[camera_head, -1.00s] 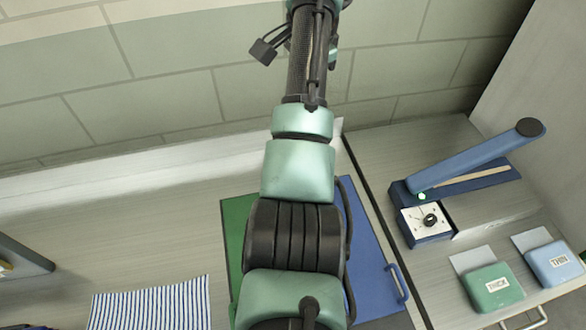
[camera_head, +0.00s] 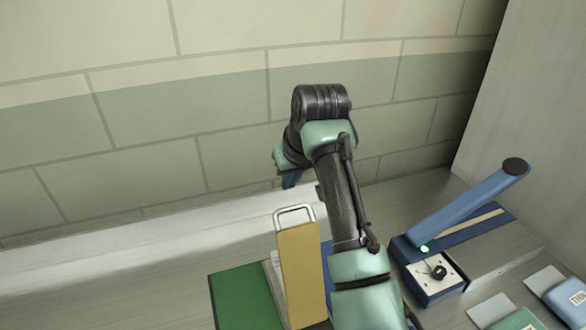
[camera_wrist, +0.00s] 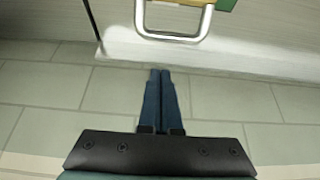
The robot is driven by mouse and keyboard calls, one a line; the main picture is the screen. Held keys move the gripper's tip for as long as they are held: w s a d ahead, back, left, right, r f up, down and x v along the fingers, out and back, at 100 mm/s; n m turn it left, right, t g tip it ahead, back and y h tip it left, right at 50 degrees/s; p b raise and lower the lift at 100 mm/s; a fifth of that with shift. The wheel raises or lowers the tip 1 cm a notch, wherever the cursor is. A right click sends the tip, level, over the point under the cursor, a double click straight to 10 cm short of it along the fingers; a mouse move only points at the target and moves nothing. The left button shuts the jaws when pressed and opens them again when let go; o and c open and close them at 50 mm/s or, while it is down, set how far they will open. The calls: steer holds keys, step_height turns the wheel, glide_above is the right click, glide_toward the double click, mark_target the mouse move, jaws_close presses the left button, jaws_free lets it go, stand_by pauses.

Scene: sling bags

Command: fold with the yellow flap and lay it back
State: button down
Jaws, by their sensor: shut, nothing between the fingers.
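The yellow flap (camera_head: 302,278) stands raised between a green panel (camera_head: 245,296) and a strip of blue, its metal loop handle (camera_head: 294,209) at the top. A pale layered edge shows at the flap's left side. My gripper (camera_head: 291,181) is above and beyond the handle, near the wall, partly hidden by my wrist. In the wrist view my gripper (camera_wrist: 160,71) has its dark blue fingers together and empty, pointing towards the handle (camera_wrist: 174,38) but apart from it. Only a sliver of the yellow flap (camera_wrist: 180,2) shows there.
A tiled wall (camera_head: 150,150) rises close behind the worktop. To the right stands a device with a raised blue lever (camera_head: 468,207), a dial and a green light. A green box (camera_head: 520,320) and a blue box (camera_head: 568,299) lie at the right front.

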steer(key=shift+s+d+f+p, duration=0.15)
steer(key=shift+s+f+p, duration=0.4)
steer(key=shift+f+p, duration=0.15)
steer(key=shift+s+d+f+p, duration=0.15)
steer(key=shift+s+f+p, duration=0.4)
steer(key=shift+f, duration=0.1)
